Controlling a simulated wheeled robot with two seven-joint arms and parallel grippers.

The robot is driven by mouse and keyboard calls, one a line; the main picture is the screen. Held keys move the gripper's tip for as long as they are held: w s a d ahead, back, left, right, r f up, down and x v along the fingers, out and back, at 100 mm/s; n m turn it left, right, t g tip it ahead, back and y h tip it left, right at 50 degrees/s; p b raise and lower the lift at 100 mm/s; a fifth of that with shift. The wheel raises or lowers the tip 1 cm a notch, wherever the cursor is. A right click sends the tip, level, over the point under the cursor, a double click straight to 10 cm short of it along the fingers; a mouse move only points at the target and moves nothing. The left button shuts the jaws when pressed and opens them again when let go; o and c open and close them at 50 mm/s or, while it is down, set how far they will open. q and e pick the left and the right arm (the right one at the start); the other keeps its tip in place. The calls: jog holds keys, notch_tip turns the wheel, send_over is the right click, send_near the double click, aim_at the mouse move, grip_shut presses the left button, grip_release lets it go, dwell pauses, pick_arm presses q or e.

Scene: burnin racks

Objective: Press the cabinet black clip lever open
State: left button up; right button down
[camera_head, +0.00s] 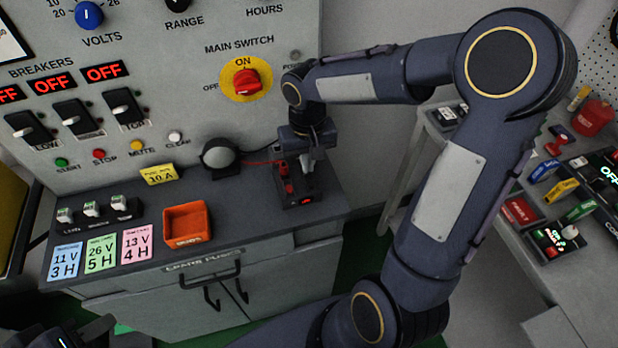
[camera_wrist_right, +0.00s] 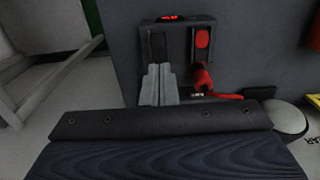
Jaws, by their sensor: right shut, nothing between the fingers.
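The clip block (camera_wrist_right: 181,48) is a dark block at the counter's right end with a small lit red display. It also shows in the head view (camera_head: 298,200). In the right wrist view its black clip lever (camera_wrist_right: 158,46) is on the left and a red clip lever (camera_wrist_right: 202,39) on the right. My right gripper (camera_wrist_right: 158,82) is shut and empty, pointing down at the black side. Its fingertips overlap the near end of the black lever; I cannot tell whether they touch. In the head view my right gripper (camera_head: 312,158) is over the block. Part of my left gripper (camera_head: 65,336) shows at the bottom left corner.
A red plug and cable (camera_wrist_right: 203,78) sit beside my right fingers. The cabinet panel with the main switch (camera_head: 246,80) rises behind. A side table (camera_head: 520,265) is at right.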

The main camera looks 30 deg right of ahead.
jog(key=shift+f+b, duration=0.85)
jog(key=shift+f, duration=0.2)
dwell(0.9)
jog(key=shift+r, duration=0.1)
jog(key=shift+r+p, duration=2)
jog(key=shift+r, duration=0.45)
jog(key=shift+s+r, duration=0.3)
jog(key=shift+r, duration=0.05)
jog(key=s+a+r+t+y, duration=0.2)
jog(key=s, duration=0.6)
jog(key=s+a+r+n+t+y, duration=0.1)
jog(key=s+a+r+t, duration=0.1)
jog(key=s, duration=0.6)
jog(key=shift+s+r+t+y, duration=0.2)
jog(key=shift+r+t+y, duration=0.2)
jog(key=shift+r+t, duration=0.45)
